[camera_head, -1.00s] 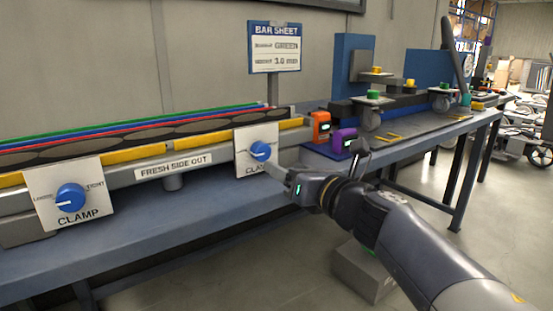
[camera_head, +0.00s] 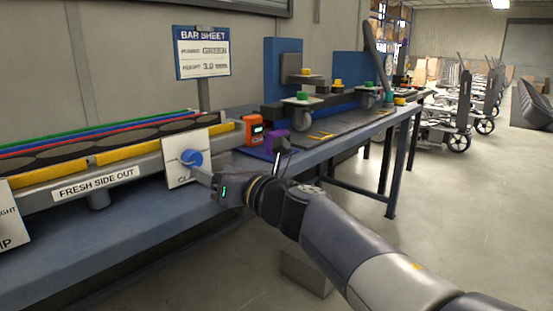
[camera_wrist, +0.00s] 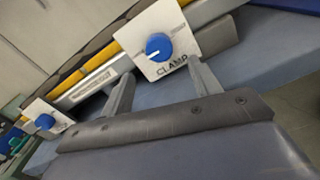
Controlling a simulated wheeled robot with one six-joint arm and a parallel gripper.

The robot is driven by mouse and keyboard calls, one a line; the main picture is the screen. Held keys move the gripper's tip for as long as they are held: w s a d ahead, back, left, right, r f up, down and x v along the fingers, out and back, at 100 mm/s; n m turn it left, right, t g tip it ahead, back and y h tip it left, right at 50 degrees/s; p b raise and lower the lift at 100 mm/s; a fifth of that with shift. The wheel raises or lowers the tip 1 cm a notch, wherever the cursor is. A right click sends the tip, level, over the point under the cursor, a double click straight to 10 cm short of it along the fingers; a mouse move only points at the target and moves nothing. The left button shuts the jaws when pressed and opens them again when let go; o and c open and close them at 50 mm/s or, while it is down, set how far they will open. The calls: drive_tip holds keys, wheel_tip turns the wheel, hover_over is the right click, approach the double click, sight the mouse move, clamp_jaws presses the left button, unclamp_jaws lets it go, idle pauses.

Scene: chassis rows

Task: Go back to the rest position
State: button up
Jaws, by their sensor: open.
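My gripper (camera_head: 203,176) is in front of the right clamp plate (camera_head: 178,176), close to its blue knob (camera_head: 191,158). In the wrist view the two fingers of my gripper (camera_wrist: 161,72) stand wide apart with nothing between them. The blue knob also shows there (camera_wrist: 158,46), beyond the fingertips, on the white plate marked CLAMP (camera_wrist: 180,27). I cannot tell the exact gap between fingers and knob. My arm reaches in from the lower right of the head view.
The blue bench (camera_head: 110,235) runs along the wall. An orange device (camera_head: 252,130) and a purple device (camera_head: 277,140) stand right of the clamp. A bar sheet sign (camera_head: 202,52) rises behind. A grey box (camera_head: 306,272) is under my arm. Open floor (camera_head: 460,220) lies right.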

sight(195, 163)
drive_tip(key=x, duration=0.6)
drive_tip(key=shift+w+a+b, duration=0.25)
drive_tip(key=shift+a+b, duration=0.05)
drive_tip(key=shift+b, duration=0.05)
drive_tip(key=shift+d, duration=0.1)
